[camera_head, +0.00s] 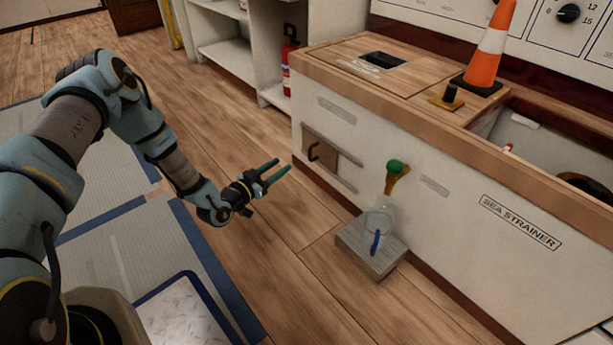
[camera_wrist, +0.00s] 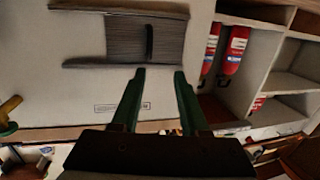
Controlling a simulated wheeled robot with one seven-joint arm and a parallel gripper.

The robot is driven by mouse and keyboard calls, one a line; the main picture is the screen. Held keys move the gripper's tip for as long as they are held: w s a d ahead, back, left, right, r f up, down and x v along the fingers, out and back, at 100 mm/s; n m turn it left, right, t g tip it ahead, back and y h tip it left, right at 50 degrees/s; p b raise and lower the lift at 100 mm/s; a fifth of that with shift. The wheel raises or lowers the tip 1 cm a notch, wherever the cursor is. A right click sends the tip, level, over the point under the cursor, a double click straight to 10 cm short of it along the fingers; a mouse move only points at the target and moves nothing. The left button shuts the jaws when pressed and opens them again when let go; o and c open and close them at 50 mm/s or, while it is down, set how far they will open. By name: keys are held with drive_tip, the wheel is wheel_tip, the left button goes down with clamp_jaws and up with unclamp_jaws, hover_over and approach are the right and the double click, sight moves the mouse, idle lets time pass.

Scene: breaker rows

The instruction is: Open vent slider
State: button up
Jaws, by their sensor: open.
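The vent slider (camera_head: 326,163) is a brown plate with a dark bar handle (camera_head: 313,151), set between two grey rails on the white cabinet front. The plate sits toward the left end of the rails; bare white panel shows to its right. In the wrist view the slider (camera_wrist: 125,42) and its upright dark handle (camera_wrist: 149,42) appear near the top, with the picture turned over. My gripper (camera_head: 283,165) is open and empty, left of the slider and apart from it. Its two green fingers also show in the wrist view (camera_wrist: 160,72), pointing toward the cabinet front.
A green-knobbed valve (camera_head: 396,167) and a grey block (camera_head: 370,248) with a clear vessel are right of the slider. A fire extinguisher (camera_head: 289,62) stands by the shelves (camera_head: 225,47). An orange cone (camera_head: 489,53) is on the cabinet top. The wooden floor below my gripper is clear.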

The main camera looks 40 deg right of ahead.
sight(309, 156)
drive_tip(key=shift+h, duration=0.4)
drive_tip(key=d+f+b, duration=0.1)
drive_tip(key=d, duration=0.2)
drive_tip(key=d+b, duration=0.2)
drive_tip(key=d, duration=0.1)
drive_tip(key=d+f+b, duration=0.1)
drive_tip(key=d+b, duration=0.1)
drive_tip(key=d, duration=0.2)
drive_tip(key=shift+s+f, duration=0.25)
drive_tip(key=shift+f, duration=0.05)
drive_tip(key=shift+w+d+r+b, duration=0.15)
drive_tip(key=shift+d+b, duration=0.15)
drive_tip(key=shift+d, duration=0.3)
clamp_jaws()
